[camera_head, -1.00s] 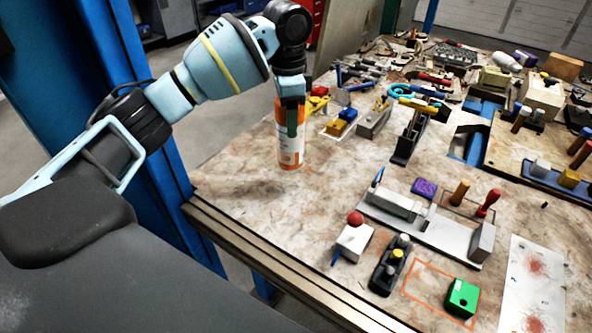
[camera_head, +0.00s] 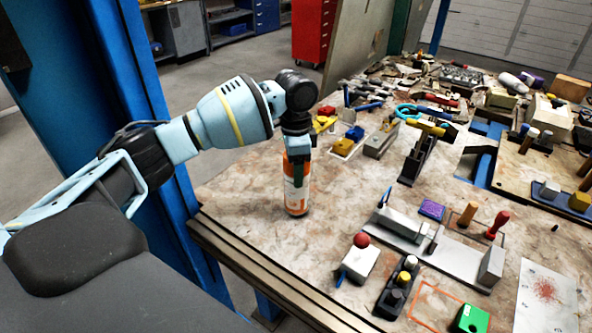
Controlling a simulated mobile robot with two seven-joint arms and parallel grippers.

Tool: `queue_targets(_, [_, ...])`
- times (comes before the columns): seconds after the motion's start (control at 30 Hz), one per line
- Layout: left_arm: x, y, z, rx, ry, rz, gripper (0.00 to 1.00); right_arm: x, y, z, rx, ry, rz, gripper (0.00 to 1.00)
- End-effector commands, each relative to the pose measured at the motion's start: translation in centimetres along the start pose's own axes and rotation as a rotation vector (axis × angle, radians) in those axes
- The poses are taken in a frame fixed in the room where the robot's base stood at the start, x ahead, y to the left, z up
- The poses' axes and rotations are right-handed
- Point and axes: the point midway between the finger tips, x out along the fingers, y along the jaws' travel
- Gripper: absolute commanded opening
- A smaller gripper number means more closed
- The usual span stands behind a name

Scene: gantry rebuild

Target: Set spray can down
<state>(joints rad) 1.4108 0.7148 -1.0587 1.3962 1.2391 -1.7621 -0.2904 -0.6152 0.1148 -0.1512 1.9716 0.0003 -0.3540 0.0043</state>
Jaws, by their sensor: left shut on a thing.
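The spray can (camera_head: 296,196) is an orange cylinder with a white label. It is upright near the left edge of the worktable (camera_head: 245,196). My left gripper (camera_head: 298,168) points down from above and is shut on the upper part of the can, hiding its top. The can's base appears at the table surface, but I cannot tell whether it is touching. My right gripper is not in view.
Right of the can are a yellow and blue block set (camera_head: 347,141) and a black stand (camera_head: 417,158). Nearer the front are a grey fixture (camera_head: 425,238), a white block with a red ball (camera_head: 358,260) and a green block (camera_head: 471,319). Bare table surrounds the can.

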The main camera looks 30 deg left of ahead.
Motion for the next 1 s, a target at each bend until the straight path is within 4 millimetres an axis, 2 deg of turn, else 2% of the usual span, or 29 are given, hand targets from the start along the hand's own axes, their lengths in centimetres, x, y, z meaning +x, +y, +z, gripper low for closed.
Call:
queue_targets(0.13, [1.11, -0.05, 0.01, -0.001, 0.002, -0.002, 0.27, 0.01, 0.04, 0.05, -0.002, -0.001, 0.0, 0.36])
queue_targets(0.53, [1.41, -0.03, -0.03, 0.0, 0.003, -0.002, 0.27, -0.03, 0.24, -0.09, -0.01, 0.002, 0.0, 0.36])
queue_targets(0.57, [1.43, -0.03, -0.01, 0.0, 0.002, -0.002, 0.63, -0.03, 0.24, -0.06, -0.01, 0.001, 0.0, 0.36])
queue_targets(0.7, [1.46, -0.02, -0.01, 0.0, 0.001, -0.001, 0.81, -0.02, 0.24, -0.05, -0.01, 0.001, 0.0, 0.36])
queue_targets(1.0, [1.38, -0.03, -0.01, 0.0, 0.002, -0.001, 0.81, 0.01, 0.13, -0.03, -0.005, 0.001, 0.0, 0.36])
